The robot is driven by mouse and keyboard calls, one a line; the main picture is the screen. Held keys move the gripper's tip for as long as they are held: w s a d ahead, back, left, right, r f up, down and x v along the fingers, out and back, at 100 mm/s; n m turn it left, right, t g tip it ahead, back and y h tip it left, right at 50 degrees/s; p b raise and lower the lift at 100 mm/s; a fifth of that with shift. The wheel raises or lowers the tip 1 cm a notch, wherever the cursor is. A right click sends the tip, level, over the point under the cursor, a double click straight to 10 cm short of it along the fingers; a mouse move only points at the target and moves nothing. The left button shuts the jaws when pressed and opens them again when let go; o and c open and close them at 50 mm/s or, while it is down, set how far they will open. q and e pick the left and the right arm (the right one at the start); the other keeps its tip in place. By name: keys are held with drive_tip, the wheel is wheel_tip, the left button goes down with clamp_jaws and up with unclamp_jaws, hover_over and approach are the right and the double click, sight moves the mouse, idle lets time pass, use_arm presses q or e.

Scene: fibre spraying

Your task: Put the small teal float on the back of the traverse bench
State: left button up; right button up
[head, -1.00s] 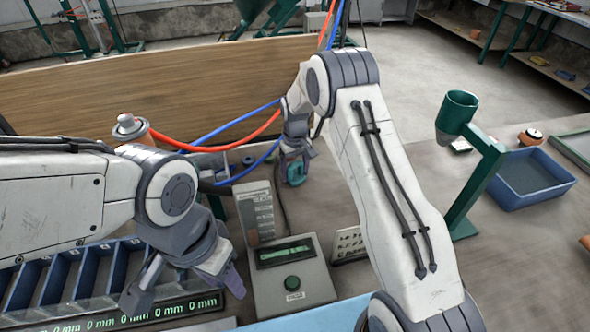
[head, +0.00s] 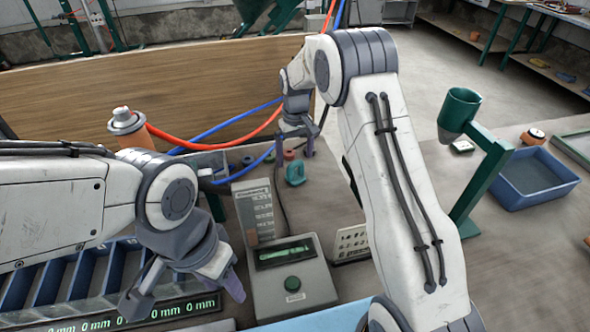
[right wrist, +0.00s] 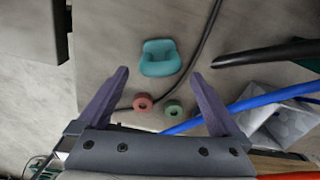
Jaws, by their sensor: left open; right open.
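The small teal float (head: 295,174) stands on the grey bench top (head: 328,205), behind the grey control box. It also shows whole in the right wrist view (right wrist: 160,58). My right gripper (head: 296,150) is open and empty, behind and above the float; in the right wrist view its two fingers (right wrist: 158,82) are spread wide with the float beyond their tips. My left gripper (head: 184,290) is open and empty at the lower left, over the front of the bench, far from the float.
A red ring (right wrist: 143,102) and a green ring (right wrist: 173,108) lie close to the float. A dark cable (right wrist: 205,42) passes beside it. The control box (head: 290,278) stands in front. An orange-and-white canister (head: 128,127), a green cup stand (head: 480,160) and a blue tray (head: 535,178) flank the area.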

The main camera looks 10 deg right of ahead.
drive_tip(key=shift+r+b, duration=0.3)
drive_tip(key=shift+r, duration=2.45)
